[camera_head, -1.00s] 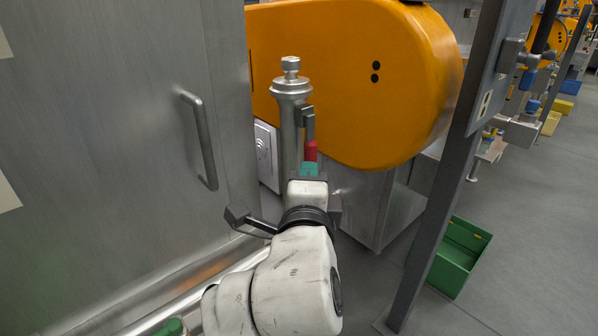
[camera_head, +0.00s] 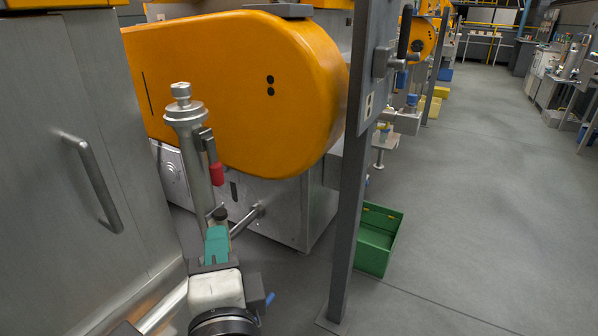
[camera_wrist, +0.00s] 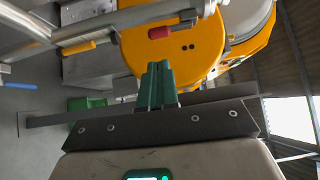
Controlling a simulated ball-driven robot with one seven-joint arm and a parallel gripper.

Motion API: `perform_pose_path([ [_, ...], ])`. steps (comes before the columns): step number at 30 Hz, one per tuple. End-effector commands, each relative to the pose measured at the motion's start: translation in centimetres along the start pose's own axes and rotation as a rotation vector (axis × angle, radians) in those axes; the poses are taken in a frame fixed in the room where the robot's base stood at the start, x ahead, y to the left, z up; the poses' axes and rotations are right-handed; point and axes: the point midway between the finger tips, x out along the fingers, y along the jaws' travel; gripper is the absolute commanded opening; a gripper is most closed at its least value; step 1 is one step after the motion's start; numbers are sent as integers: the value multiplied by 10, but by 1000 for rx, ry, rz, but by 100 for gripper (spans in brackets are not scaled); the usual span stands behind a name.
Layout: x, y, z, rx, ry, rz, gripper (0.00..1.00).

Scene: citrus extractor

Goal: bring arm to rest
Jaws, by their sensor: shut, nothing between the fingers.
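My gripper (camera_head: 217,232) is at the lower left of the head view, at the end of my white arm, with its green fingers together and nothing between them. In the wrist view, the shut green fingers (camera_wrist: 157,80) stand upright in the middle. In the head view, the fingers overlap the lower part of a steel post (camera_head: 196,140) with a red-gripped lever (camera_head: 217,174). I cannot tell the gap between them. Most of my arm is below the picture.
A steel cabinet (camera_head: 60,230) with a bar handle (camera_head: 95,185) stands at left. An orange-housed machine (camera_head: 230,80) is behind the post. A grey upright column (camera_head: 351,190) and green crate (camera_head: 376,245) stand right of my gripper. The floor (camera_head: 490,210) farther right is clear.

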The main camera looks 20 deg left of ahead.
Motion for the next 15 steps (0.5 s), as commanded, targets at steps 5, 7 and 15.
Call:
perform_pose_path([
  [5,0,2,-2,-4,4,4,0],
  [7,0,12,-17,-36,26,30,0],
  [15,-34,106,-143,-338,176,340,0],
])
